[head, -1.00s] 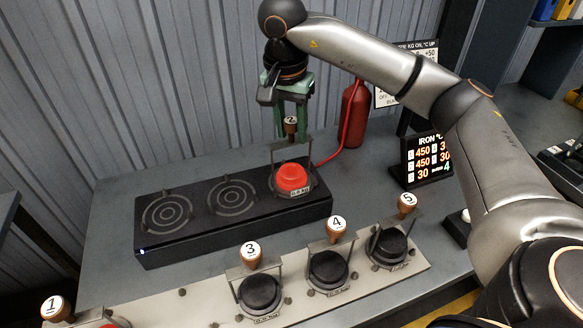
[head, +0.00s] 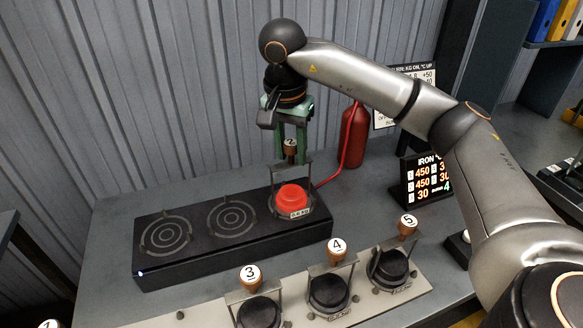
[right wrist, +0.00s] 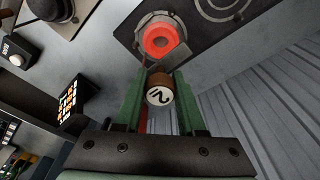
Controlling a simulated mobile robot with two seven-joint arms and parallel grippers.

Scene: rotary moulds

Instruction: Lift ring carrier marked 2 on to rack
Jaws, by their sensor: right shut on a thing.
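The ring carrier marked 2 (head: 293,197) has a red ring in a grey frame and a brown knob numbered 2 on top. It is at the right-hand plate of the black heater (head: 230,260); I cannot tell whether it rests there or hangs just above. My right gripper (head: 291,139) points down from above, shut on the knob. In the right wrist view the green fingers (right wrist: 158,95) hold the knob (right wrist: 159,90), with the red ring beyond. The pale rack (head: 200,314) runs along the front. My left gripper is not in view.
Carriers marked 3 (head: 258,311), 4 (head: 330,290) and 5 (head: 390,266) stand on the rack with dark tops. The rack left of carrier 3 is bare. A red extinguisher (head: 354,135) stands behind right, and an iron display (head: 428,180) to the right.

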